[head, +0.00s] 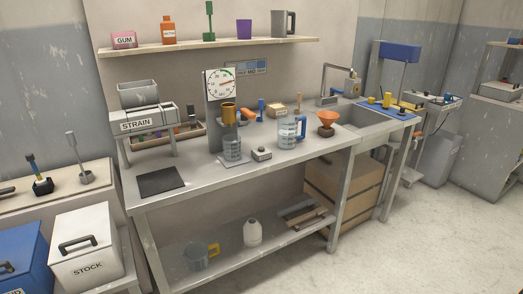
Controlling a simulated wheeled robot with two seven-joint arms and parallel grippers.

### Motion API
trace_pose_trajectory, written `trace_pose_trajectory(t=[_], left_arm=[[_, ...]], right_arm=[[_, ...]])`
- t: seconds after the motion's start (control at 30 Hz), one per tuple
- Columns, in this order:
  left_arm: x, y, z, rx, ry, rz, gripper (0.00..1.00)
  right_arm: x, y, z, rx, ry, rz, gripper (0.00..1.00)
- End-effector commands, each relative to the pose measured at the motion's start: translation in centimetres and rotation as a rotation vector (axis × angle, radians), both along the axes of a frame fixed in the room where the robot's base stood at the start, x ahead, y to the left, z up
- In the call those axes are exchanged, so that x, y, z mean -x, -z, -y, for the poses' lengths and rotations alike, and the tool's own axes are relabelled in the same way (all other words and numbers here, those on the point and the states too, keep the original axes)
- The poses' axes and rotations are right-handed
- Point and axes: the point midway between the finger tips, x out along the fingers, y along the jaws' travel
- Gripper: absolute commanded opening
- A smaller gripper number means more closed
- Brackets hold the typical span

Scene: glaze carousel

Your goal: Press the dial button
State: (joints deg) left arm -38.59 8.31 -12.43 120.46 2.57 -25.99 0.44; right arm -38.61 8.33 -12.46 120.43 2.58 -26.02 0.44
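A white dial (220,86) with a needle and a green arc is fixed on a grey upright stand on the steel workbench. An orange cup (228,116) sits on the stand below the dial, with a clear beaker (232,150) under it. A small grey box (261,154) with a light, button-like top stands on the bench just right of the stand base. It is small in view, and I cannot tell whether its top is pressed. Neither of my grippers is in view.
A clear jug with a blue handle (287,134) stands right of the small box, and an orange funnel (327,118) is beyond it. A dark mat (160,181) lies at the bench's left. The bench front (215,180) is clear. A shelf (210,46) hangs above.

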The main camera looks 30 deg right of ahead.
Motion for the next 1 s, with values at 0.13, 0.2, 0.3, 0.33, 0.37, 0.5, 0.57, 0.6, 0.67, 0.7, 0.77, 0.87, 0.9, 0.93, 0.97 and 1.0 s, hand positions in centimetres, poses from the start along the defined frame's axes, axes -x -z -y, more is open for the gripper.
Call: trace_pose_trajectory(t=[0.13,0.2,0.3,0.33,0.37,0.5,0.57,0.6,0.67,0.7,0.77,0.87,0.9,0.93,0.97,1.0], left_arm=[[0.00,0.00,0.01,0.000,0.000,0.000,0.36],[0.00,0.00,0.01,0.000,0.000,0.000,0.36],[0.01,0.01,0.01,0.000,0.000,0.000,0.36],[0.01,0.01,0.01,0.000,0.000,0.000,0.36],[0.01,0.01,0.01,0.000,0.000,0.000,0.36],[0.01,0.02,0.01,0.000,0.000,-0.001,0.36],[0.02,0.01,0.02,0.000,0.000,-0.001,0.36],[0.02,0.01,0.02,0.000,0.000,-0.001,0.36],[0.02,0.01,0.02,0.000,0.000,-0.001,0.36],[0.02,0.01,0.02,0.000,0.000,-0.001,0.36],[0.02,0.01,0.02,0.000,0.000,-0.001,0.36],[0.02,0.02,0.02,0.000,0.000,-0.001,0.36],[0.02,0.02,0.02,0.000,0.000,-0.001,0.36],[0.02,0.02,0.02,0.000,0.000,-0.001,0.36],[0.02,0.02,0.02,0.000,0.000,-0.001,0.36],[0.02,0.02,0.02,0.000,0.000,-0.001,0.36]], right_arm=[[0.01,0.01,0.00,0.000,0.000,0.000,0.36],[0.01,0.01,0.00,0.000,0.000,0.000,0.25],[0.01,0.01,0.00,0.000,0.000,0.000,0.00],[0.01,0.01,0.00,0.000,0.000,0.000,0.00],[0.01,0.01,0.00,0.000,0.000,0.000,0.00],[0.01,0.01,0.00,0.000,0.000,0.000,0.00],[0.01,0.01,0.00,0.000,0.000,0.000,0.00],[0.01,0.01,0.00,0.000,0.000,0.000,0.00],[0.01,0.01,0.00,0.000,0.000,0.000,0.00],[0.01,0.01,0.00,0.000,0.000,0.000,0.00],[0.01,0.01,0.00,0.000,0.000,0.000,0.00],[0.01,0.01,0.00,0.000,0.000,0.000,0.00],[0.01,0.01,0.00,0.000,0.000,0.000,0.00],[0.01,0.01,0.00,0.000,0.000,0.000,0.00],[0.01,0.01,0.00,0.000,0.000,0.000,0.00],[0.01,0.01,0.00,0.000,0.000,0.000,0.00]])
